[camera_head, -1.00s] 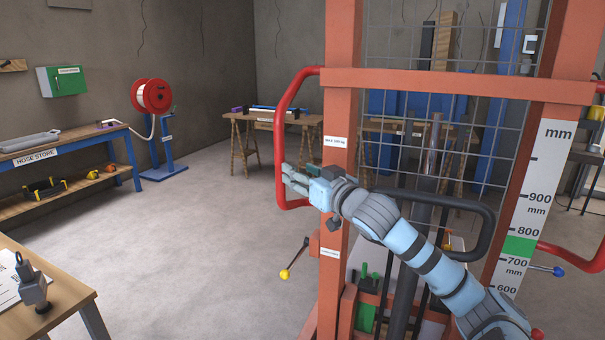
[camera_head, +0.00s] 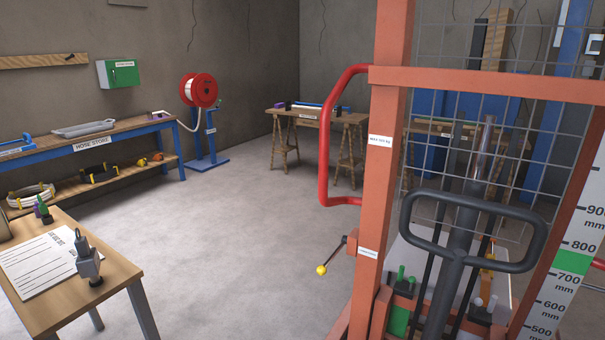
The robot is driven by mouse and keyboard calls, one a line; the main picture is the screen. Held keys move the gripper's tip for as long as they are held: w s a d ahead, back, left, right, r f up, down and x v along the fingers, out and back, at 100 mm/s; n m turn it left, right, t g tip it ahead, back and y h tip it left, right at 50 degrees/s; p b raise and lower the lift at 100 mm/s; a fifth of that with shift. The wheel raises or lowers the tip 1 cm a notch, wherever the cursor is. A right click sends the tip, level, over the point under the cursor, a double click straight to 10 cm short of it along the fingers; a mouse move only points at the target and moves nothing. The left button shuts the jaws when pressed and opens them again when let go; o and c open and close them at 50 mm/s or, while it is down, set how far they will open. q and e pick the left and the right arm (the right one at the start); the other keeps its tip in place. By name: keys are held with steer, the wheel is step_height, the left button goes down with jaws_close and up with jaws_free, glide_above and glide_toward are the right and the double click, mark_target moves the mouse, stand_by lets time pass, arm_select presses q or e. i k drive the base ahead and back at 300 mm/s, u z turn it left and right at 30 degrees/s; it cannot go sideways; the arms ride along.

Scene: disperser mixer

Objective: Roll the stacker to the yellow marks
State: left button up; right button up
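The stacker is the orange-red frame (camera_head: 392,130) with a wire mesh panel, filling the right of the head view. A red bent handle (camera_head: 325,140) sticks out on its left side, with nothing holding it. A black loop tiller handle (camera_head: 420,225) stands in front of the mast. A lever with a yellow knob (camera_head: 321,270) juts out low on the left. A millimetre scale (camera_head: 572,262) with a green band runs down the right post. Neither of my grippers is in view. No yellow floor marks show; the floor behind the stacker is largely hidden.
A wooden table (camera_head: 120,282) with a paper and a grey device (camera_head: 88,262) stands at the near left. A hose-store bench (camera_head: 120,137) and red hose reel (camera_head: 199,90) line the left wall. A trestle table (camera_head: 350,120) stands behind. The grey floor (camera_head: 230,230) between is clear.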

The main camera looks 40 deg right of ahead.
mark_target(577, 232)
steer(key=u, duration=1.15)
steer(key=k, duration=1)
steer(key=z, duration=1.15)
steer(key=i, duration=0.4)
steer(key=z, duration=0.05)
